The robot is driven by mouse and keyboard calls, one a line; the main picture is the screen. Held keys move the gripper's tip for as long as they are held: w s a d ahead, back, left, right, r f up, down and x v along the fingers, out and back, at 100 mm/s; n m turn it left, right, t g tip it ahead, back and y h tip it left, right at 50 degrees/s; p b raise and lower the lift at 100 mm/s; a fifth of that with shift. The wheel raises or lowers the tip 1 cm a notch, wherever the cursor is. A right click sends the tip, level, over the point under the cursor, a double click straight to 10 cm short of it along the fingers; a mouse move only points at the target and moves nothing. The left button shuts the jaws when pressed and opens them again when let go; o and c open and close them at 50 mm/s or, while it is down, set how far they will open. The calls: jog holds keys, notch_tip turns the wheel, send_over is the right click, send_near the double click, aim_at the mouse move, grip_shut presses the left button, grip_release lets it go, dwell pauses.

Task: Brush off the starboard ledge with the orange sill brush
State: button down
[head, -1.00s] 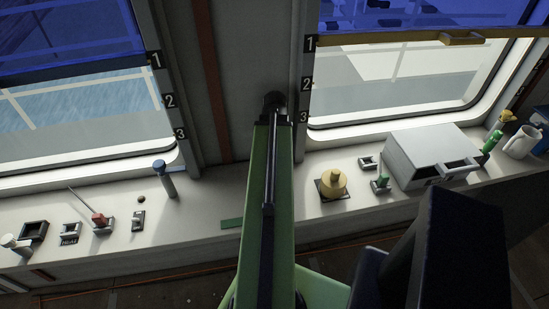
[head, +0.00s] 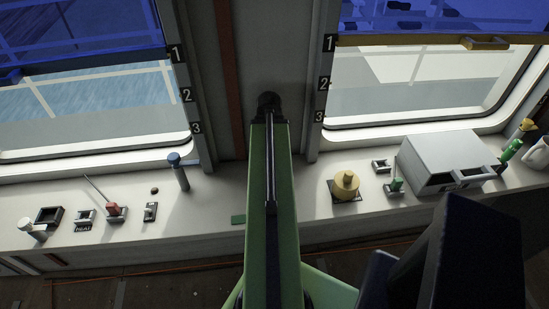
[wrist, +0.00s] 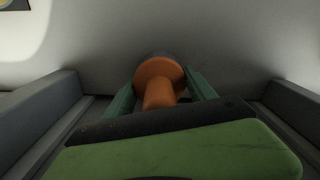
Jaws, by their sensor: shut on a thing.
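In the wrist view my gripper (wrist: 162,92) has its two green fingers on either side of an orange piece (wrist: 158,82) with a round flange and a narrower stem, and is shut on it. I take this to be the orange sill brush; a dark grey part shows behind its flange, and its bristles are not visible. A pale surface lies beyond. In the head view a white ledge (head: 204,205) runs below both windows; I cannot tell which part is the starboard ledge. My green arm reaches over it, and the gripper and brush are hidden there.
On the ledge stand a blue-topped post (head: 179,172), a red lever (head: 115,209), a yellow knob (head: 345,185), a green lever (head: 396,185), a grey box (head: 440,160) and a white mug (head: 538,155). Bare ledge lies beside my arm.

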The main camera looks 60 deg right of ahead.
jog(key=shift+w+a, duration=0.7)
jog(key=shift+w, duration=0.25)
jog(key=shift+w+a, duration=0.7)
jog(key=shift+w, duration=0.3)
jog(key=shift+w+a, duration=0.7)
jog(key=shift+w, duration=0.25)
jog(key=shift+w+a, duration=1.05)
jog(key=shift+w, duration=0.25)
notch_tip(320, 180, up, 6)
jog(key=p, duration=0.6)
notch_tip(320, 180, up, 3)
jog(key=p, duration=0.3)
jog(key=shift+f, duration=0.1)
